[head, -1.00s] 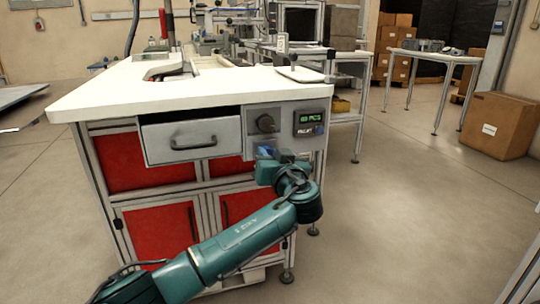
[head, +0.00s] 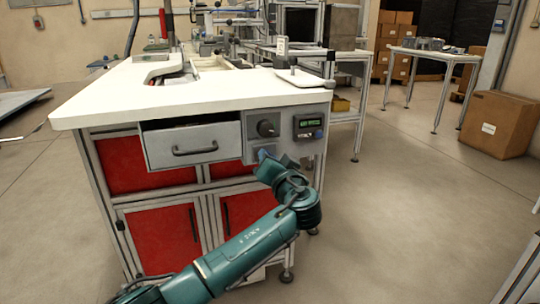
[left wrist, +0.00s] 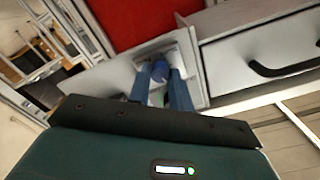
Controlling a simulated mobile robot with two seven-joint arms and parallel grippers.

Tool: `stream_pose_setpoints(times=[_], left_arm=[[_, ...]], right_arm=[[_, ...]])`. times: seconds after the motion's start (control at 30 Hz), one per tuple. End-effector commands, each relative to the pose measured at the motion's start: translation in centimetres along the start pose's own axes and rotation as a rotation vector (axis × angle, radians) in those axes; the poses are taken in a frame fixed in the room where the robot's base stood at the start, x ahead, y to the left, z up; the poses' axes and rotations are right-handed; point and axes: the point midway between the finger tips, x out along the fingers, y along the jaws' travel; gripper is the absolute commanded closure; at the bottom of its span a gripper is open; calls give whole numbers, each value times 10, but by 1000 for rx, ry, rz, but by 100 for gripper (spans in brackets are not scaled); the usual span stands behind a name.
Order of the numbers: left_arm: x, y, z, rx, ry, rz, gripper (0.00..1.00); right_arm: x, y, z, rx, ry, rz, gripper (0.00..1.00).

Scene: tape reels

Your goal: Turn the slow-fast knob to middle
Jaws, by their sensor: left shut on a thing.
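The control panel (head: 290,149) is a grey plate at the bench's right front. A black round knob (head: 267,128) with a pale mark sits at its upper left, uncovered. My left gripper (head: 265,157) is in front of the panel's lower part, below the black knob. In the left wrist view my left gripper (left wrist: 164,76) has its blue fingers close together around a small blue knob-like part (left wrist: 160,70) against a grey plate. That part is hidden in the head view. Knob labels are too small to read. My right gripper is not in view.
A green-lit display (head: 308,123) with a blue button (head: 318,134) is right of the black knob. A slightly open drawer (head: 193,145) is to the left, with red cabinet doors (head: 158,236) below. The floor on the right is clear up to a cardboard box (head: 497,125).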

Motion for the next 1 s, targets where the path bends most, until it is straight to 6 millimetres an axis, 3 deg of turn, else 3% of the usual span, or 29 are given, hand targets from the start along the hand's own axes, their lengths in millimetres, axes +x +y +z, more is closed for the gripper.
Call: stream_pose_setpoints(times=[0.5, 1.0], left_arm=[[0, -1, -2, 319, 0, 0, 100], [0, 0, -1, 369, 2, -1, 100]], right_arm=[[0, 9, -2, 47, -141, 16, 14], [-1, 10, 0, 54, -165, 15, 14]])
